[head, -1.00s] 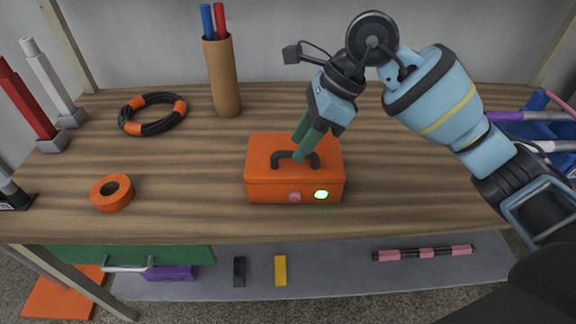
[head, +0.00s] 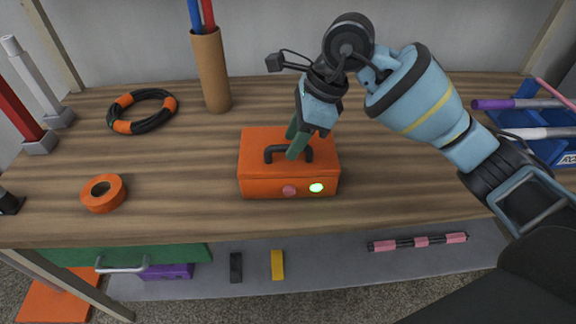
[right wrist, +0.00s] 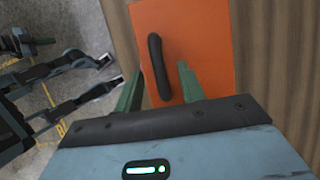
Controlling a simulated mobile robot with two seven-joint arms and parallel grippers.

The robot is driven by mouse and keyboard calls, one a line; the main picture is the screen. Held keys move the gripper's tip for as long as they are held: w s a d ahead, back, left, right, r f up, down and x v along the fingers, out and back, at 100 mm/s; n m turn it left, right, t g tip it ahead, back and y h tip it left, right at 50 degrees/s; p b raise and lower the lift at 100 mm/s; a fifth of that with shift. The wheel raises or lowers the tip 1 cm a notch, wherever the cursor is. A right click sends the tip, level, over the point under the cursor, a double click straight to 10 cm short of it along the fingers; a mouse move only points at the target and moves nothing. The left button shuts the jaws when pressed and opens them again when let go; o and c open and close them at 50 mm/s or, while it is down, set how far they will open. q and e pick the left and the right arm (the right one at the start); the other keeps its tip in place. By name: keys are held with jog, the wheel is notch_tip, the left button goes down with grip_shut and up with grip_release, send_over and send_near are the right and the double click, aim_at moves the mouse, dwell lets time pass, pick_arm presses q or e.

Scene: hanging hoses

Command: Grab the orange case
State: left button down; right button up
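The orange case (head: 262,181) sits on the wooden workbench, with a black handle (head: 277,152) on its lid and a pink button and a lit green button on its front. My right gripper (head: 293,151) is over the case at the handle. In the right wrist view its two green fingers (right wrist: 158,88) are apart, with the black handle (right wrist: 158,65) between them and the orange lid (right wrist: 205,40) beyond. Whether a finger touches the handle cannot be told. My left gripper is not in the head view.
An orange tape roll (head: 104,193) and a black-orange hose coil (head: 142,111) lie left of the case. A cardboard tube (head: 211,72) with rods stands behind. A blue bin (head: 540,122) is at right. The bench around the case is clear.

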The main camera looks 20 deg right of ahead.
aim_at(288, 146)
jog(key=shift+x, duration=1.55)
grip_shut()
jog(key=shift+r, duration=0.1)
